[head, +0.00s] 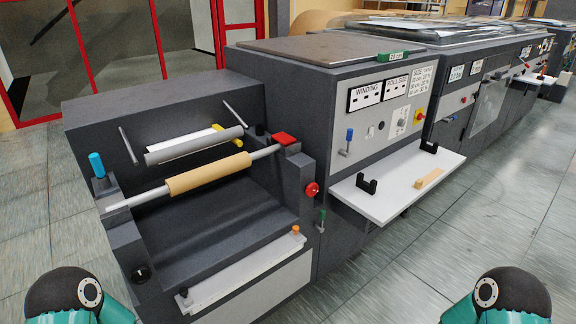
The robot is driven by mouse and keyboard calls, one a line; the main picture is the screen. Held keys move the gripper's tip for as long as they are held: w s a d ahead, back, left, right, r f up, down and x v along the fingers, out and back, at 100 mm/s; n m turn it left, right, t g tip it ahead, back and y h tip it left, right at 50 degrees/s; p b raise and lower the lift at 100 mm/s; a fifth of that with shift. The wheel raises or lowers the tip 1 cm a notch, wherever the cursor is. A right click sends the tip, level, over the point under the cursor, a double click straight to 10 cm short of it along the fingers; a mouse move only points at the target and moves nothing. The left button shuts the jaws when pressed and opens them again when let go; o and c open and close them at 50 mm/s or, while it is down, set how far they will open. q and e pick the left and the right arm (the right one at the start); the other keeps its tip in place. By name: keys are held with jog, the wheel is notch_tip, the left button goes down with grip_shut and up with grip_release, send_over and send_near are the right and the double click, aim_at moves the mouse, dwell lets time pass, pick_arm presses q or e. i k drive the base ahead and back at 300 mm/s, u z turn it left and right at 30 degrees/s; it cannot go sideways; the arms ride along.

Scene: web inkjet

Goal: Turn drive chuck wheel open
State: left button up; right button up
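The winding machine (160,98) stands ahead, with a tan roll core (208,174) on a pale shaft across its front bay. A red round wheel (312,189) sits on the right side of the bay, near the right end of the shaft. A black round part (140,273) is on the front of the left support. I cannot tell from a label which is the drive chuck wheel, or whether it is open. Only my arm joints show at the bottom corners; neither gripper is in view.
A blue cylinder (97,164) tops the left support. A white shelf (405,192) juts out at the right, holding black brackets and a wooden block (429,179). The tiled floor (420,265) in front is clear.

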aim_at(312, 189)
jog(key=z, duration=0.15)
jog(key=i, duration=0.2)
jog(key=u, duration=0.35)
jog(key=k, duration=0.75)
jog(key=z, duration=0.35)
jog(key=i, duration=0.95)
jog(key=u, duration=2.55)
